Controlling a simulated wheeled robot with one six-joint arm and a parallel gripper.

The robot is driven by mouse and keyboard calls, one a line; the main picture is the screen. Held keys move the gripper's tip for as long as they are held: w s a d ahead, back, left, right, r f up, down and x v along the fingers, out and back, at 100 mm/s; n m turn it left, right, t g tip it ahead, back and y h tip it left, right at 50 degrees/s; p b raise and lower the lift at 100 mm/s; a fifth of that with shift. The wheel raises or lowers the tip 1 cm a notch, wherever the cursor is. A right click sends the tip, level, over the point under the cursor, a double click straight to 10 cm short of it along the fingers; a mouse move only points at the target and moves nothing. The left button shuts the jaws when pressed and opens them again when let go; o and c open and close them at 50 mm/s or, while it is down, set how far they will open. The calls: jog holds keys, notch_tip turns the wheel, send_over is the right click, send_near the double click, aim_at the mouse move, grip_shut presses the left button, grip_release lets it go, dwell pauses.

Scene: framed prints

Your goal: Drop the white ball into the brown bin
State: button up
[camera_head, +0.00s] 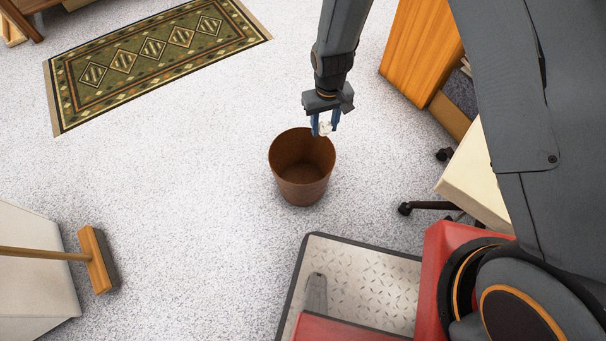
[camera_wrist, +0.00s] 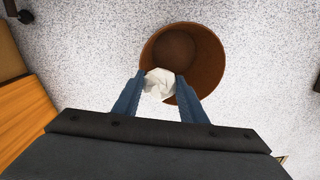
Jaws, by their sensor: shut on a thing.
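The white ball (camera_wrist: 159,84) looks like crumpled paper. It sits between the blue fingers of my gripper (camera_wrist: 158,92), which is shut on it. The ball shows small in the head view (camera_head: 325,128), at the tip of my gripper (camera_head: 325,122). The brown bin (camera_head: 302,186) stands upright on the floor, its open mouth facing up. In the head view my gripper overlaps the bin's upper right rim. In the wrist view the ball overlaps the near left rim of the bin (camera_wrist: 205,62). The part of the bin's inside that shows is empty.
A patterned rug (camera_head: 150,52) lies at upper left. A broom (camera_head: 97,260) is at lower left. An orange wooden panel (camera_head: 422,50) and a chair with a dark wheeled base (camera_head: 432,206) are right of the bin. Floor left of the bin is clear.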

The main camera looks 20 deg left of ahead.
jog(key=a+f+b, duration=0.2)
jog(key=f+b, duration=0.3)
jog(key=f, duration=0.2)
jog(key=s+a+f+n+b, duration=0.1)
jog(key=a+f+b, duration=0.1)
jog(key=f+b, duration=0.2)
notch_tip(320, 180, down, 3)
jog(key=shift+s+a+f+b, duration=0.1)
jog(key=shift+s+a+b, duration=0.1)
jog(key=shift+a+b, duration=0.15)
jog(key=o, duration=1.1)
jog(key=shift+r+p, duration=1.05)
jog(key=shift+r, duration=2.9)
